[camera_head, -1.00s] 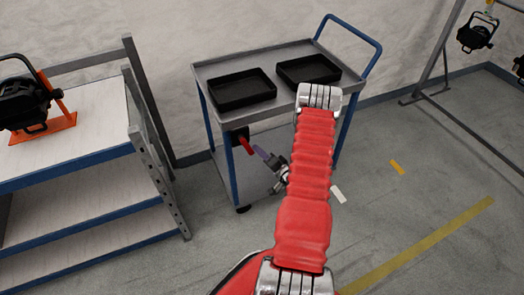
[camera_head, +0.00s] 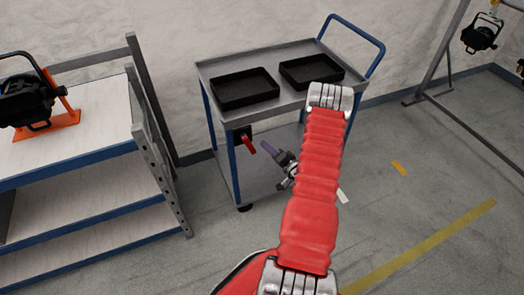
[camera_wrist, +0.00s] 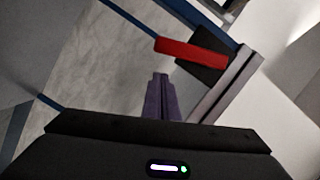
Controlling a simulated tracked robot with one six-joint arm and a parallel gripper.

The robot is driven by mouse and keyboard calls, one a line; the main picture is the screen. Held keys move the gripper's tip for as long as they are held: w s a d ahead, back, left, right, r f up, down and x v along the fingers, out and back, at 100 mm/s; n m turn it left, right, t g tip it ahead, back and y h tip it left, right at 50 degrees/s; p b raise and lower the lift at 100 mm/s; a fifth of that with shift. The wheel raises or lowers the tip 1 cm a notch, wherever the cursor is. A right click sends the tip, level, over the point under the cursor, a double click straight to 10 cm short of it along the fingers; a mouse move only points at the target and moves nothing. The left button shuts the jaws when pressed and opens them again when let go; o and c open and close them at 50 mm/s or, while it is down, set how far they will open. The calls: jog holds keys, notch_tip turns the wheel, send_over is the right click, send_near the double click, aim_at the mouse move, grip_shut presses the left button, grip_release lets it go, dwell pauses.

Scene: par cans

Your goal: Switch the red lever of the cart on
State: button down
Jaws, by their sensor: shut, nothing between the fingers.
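The cart (camera_head: 270,114) is grey with blue posts and a blue push handle. Its red lever (camera_head: 248,143) sits on a small black box (camera_head: 238,132) below the top shelf, at the near left corner post. In the head view the lever slants down and to the right. In the wrist view the red lever (camera_wrist: 190,51) lies nearly level, beyond and a little right of the fingertips. My gripper (camera_head: 265,146) has purple fingers and is close to the right of the lever, apparently apart from it. In the wrist view my gripper (camera_wrist: 160,77) is shut and empty.
Two black trays (camera_head: 245,98) (camera_head: 338,81) lie on the cart's top shelf. A workbench (camera_head: 100,155) with a black lamp (camera_head: 30,98) stands at the left. A stand (camera_head: 449,65) with hanging lamps is at the right. The floor on the right is mostly clear.

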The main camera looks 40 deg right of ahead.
jog(key=s+r, duration=0.1)
jog(key=s, duration=0.9)
jog(key=shift+s+a+r, duration=0.15)
jog(key=shift+s+a, duration=0.05)
dwell(0.3)
